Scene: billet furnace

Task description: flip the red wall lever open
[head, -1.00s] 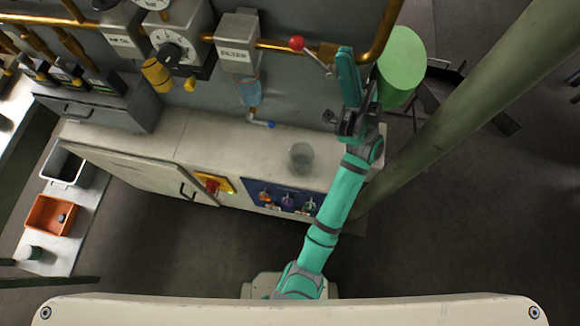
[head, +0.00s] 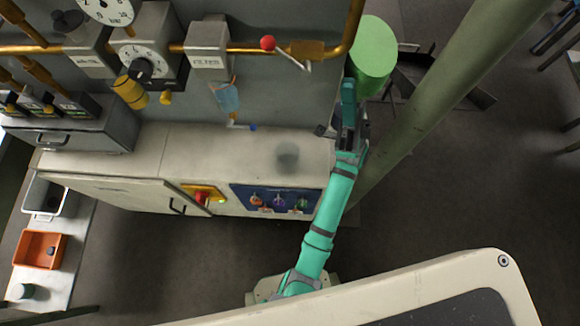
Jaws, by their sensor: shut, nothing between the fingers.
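The red wall lever (head: 268,43) shows in the head view as a red ball on a thin metal arm. The arm joins a brass valve (head: 307,50) on the brass pipe along the wall. My gripper (head: 349,88) is shut and empty, to the right of the lever and lower in the picture. It is apart from the lever, in front of the green cylinder. My own green arm reaches up to it from the bottom of the view.
A brass pipe (head: 357,15) bends upward right of the valve. A green cylinder (head: 372,55) stands behind my gripper. A thick green post (head: 440,90) slants at the right.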

